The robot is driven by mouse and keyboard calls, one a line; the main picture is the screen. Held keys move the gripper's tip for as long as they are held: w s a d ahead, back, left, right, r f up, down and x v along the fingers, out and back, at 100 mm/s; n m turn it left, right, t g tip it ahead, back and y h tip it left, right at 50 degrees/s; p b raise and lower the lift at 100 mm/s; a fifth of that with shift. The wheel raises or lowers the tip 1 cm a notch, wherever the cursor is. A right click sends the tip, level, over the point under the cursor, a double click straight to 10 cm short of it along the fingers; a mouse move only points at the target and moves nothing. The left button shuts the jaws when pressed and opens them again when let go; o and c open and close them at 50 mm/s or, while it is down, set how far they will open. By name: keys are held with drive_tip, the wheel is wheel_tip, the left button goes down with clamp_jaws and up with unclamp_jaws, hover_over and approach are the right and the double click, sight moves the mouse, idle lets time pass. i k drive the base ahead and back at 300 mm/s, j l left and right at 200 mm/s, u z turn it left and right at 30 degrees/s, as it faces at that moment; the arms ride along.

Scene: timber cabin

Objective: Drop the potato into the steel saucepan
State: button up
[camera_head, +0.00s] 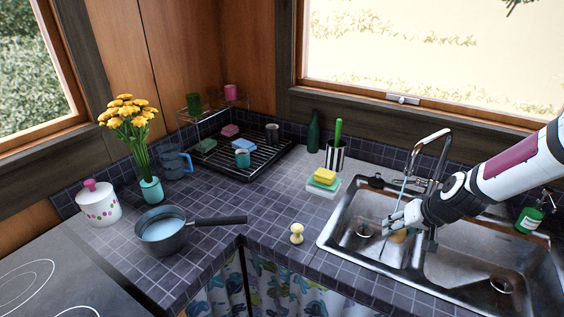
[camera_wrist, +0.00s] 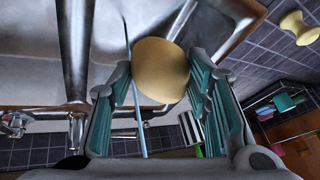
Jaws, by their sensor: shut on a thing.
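The potato (camera_wrist: 160,70) is tan and rounded. It sits between the teal-padded fingers of my gripper (camera_wrist: 162,88) in the wrist view. In the head view my gripper (camera_head: 393,226) is over the left sink basin, with the potato (camera_head: 399,237) partly hidden behind the fingers. My gripper is shut on the potato. The steel saucepan (camera_head: 165,245) stands upright on the tiled counter at the left, well away from my gripper. Its inside looks pale blue, and its dark handle points right.
A double steel sink (camera_head: 345,262) with a tall faucet (camera_head: 432,150) lies under my arm. A small cream knob-shaped object (camera_head: 296,234) stands between sink and saucepan. A white pot (camera_head: 98,205) and flower vase (camera_head: 151,190) stand near the saucepan.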

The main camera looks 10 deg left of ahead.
sight(169, 235)
drive_tip(key=u, duration=1.5)
drive_tip(key=i+l, duration=0.15)
drive_tip(key=i, duration=0.15)
drive_tip(key=i+l+u, duration=0.15)
drive_tip(key=i, duration=0.1)
